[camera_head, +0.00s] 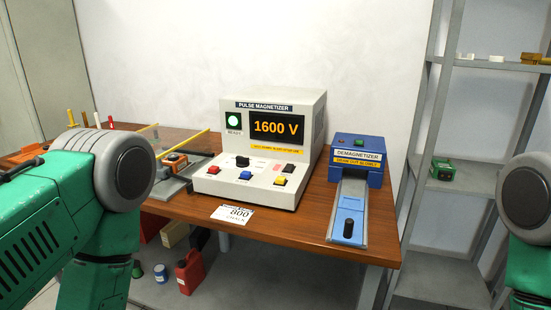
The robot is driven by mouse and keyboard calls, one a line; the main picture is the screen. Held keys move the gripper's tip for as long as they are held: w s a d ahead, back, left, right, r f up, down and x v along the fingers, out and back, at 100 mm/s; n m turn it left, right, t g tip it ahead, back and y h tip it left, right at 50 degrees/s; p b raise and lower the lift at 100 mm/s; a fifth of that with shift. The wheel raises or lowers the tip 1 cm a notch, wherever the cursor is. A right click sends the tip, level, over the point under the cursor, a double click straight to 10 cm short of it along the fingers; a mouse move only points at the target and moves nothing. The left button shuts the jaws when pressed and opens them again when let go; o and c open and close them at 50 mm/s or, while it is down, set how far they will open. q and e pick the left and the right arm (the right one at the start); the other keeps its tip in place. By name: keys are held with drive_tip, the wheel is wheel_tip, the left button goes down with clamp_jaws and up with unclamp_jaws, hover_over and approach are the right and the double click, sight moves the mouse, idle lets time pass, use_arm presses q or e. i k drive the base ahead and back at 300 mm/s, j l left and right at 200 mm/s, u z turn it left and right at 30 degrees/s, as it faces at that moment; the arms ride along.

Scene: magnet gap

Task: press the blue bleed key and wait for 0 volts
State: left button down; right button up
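The pulse magnetizer (314,120) is a cream box on the wooden table, with a sloped front panel. Its display (276,126) reads 1600 V in orange. A round lamp (234,119) marked READY glows pale green. The blue bleed key (245,175) sits at the front middle of the panel, with nothing touching it. My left arm fills the left side and my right arm shows at the right edge. Neither gripper is in the picture.
A blue demagnetizer (357,149) with a long track stands right of the magnetizer. A card (232,213) reading 800 hangs at the table's front edge. Tools and an orange item (174,158) lie at left. Grey shelves (463,177) stand at right. A red can (189,272) is below.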

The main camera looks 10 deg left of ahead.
sight(246, 174)
drive_tip(key=i+l+z, duration=0.1)
drive_tip(key=i, duration=0.35)
drive_tip(key=i+l+z, duration=0.1)
drive_tip(key=i, duration=0.35)
